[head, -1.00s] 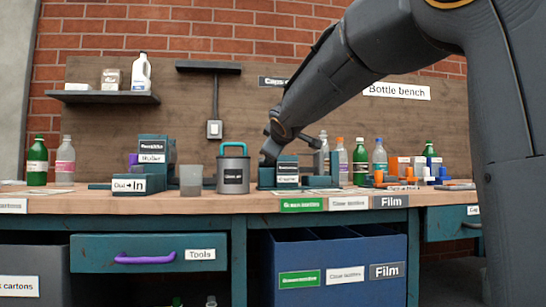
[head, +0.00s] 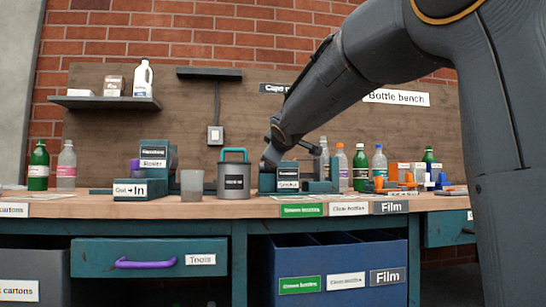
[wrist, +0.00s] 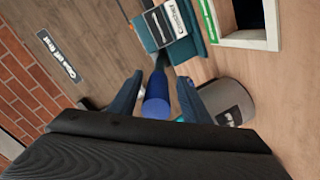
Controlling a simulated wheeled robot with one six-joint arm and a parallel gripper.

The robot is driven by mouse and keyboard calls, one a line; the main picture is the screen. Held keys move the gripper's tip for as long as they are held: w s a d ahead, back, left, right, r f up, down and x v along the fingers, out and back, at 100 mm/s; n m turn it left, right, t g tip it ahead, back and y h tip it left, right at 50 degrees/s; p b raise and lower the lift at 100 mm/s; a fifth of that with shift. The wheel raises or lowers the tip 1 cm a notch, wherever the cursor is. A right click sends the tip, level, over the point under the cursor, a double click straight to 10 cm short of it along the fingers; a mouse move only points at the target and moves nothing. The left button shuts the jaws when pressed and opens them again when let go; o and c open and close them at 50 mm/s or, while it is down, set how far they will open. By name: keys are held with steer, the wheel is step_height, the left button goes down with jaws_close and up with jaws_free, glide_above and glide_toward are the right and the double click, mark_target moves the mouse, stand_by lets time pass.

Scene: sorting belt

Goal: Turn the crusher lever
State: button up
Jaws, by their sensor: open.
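The crusher (head: 288,177) is a teal block with a white label on the bench, right of the grey lidded can. It also shows at the top of the wrist view (wrist: 163,30). Its lever (wrist: 157,100) ends in a blue, rounded grip that points toward the wrist camera. My gripper (wrist: 158,92) is open, with one finger on each side of the blue grip. I cannot tell whether either finger touches it. In the head view my wrist (head: 270,152) is just above and left of the crusher and hides the lever.
A grey can with a teal handle (head: 233,180) stands close left of the crusher; it is near the right finger in the wrist view (wrist: 222,100). Several bottles (head: 360,165) stand to the right. A grey cup (head: 192,186) and teal boxes (head: 153,160) stand left.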

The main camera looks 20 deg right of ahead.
steer(key=p+v, duration=0.1)
steer(key=v, duration=0.7)
stand_by(0.5)
